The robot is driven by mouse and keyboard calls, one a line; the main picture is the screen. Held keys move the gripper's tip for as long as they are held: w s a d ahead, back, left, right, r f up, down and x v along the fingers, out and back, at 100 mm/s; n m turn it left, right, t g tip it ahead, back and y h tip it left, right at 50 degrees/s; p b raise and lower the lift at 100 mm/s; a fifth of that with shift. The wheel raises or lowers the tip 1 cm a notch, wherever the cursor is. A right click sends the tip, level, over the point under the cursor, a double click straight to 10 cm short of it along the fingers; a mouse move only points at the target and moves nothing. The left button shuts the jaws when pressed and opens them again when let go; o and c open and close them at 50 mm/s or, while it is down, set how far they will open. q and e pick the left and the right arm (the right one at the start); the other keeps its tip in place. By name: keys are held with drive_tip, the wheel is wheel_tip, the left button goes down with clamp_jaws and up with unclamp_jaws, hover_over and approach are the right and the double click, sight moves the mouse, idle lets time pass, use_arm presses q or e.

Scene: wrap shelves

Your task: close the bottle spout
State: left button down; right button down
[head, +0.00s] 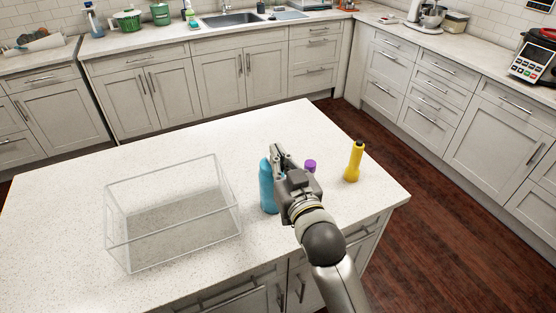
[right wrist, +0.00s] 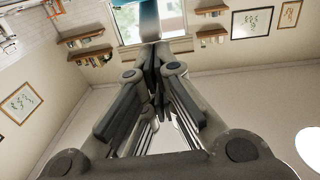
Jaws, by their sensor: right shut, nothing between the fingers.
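A blue bottle (head: 266,188) stands upright on the island, partly hidden behind my right arm. Its top lies beside my right gripper (head: 279,153), which is shut and empty. In the right wrist view the shut fingers (right wrist: 152,60) point at a blue shape (right wrist: 149,18) at the top edge, likely this bottle. I cannot tell whether they touch it, and its spout cannot be made out. A purple cap (head: 310,164) shows just right of the gripper, its body mostly hidden. A yellow bottle (head: 353,164) with a dark top stands further right. My left gripper is out of view.
A clear, open box (head: 172,212) stands on the left of the white island top (head: 250,130). The back and far left of the island are clear. Counters with a sink (head: 232,19) and a mixer (head: 428,15) line the walls beyond the floor.

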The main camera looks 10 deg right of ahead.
drive_tip(key=f+t+b, duration=0.1)
drive_tip(key=b, duration=0.1)
drive_tip(key=s+f+t+b, duration=0.1)
drive_tip(key=b, duration=0.2)
drive_tip(key=shift+s+d+f+y, duration=0.1)
drive_tip(key=shift+d+f+y, duration=0.05)
drive_tip(key=shift+f+y, duration=0.15)
